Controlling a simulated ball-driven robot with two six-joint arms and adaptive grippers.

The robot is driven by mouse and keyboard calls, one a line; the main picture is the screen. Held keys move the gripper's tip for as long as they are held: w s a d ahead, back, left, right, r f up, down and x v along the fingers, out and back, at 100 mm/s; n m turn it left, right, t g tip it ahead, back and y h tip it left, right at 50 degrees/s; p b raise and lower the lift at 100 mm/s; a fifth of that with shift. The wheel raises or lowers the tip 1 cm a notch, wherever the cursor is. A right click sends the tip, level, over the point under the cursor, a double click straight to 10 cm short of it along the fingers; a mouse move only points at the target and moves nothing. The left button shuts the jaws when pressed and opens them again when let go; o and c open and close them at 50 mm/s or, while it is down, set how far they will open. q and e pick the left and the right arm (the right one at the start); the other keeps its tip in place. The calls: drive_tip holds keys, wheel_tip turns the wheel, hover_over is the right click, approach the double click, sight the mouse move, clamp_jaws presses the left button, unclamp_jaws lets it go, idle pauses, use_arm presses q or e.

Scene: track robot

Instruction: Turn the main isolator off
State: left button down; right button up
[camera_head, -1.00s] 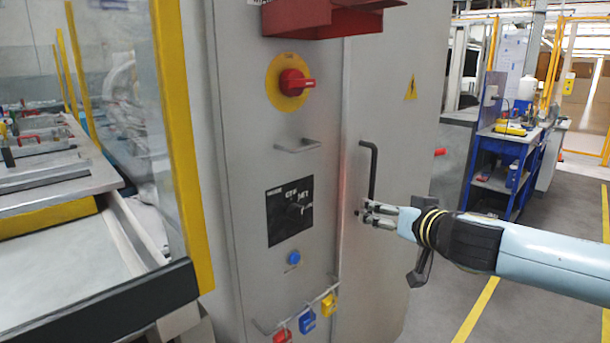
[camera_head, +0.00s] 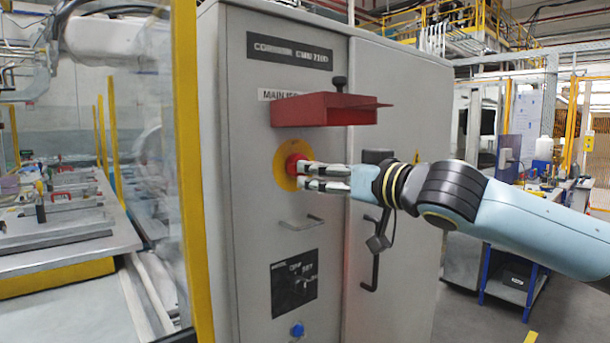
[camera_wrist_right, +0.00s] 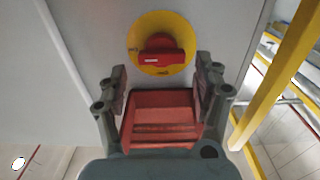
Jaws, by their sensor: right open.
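The main isolator is a red rotary handle (camera_head: 293,164) on a round yellow plate (camera_head: 280,170), on the grey cabinet front under a red hood. In the right wrist view the red handle (camera_wrist_right: 163,58) lies roughly crosswise on its yellow plate (camera_wrist_right: 160,22). My right gripper (camera_head: 303,176) is in front of the handle and hides part of it in the head view. In the right wrist view its fingers (camera_wrist_right: 161,82) are spread and empty, with the handle ahead of them, between their lines. I cannot tell whether a fingertip touches it. My left gripper is not in view.
The red hood (camera_head: 312,114) juts out just above the isolator; it shows between the fingers in the wrist view (camera_wrist_right: 160,104). A bar handle (camera_head: 301,223) and black panel (camera_head: 293,284) are below. A yellow post (camera_head: 188,150) stands left. The floor right of the cabinet is partly open.

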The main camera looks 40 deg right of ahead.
drive_tip(key=shift+w+a, duration=0.15)
drive_tip(key=shift+w, duration=1.35)
drive_tip(key=shift+w+a, duration=0.15)
drive_tip(key=shift+w, duration=1.3)
drive_tip(key=shift+c, duration=0.3)
drive_tip(key=c, duration=0.8)
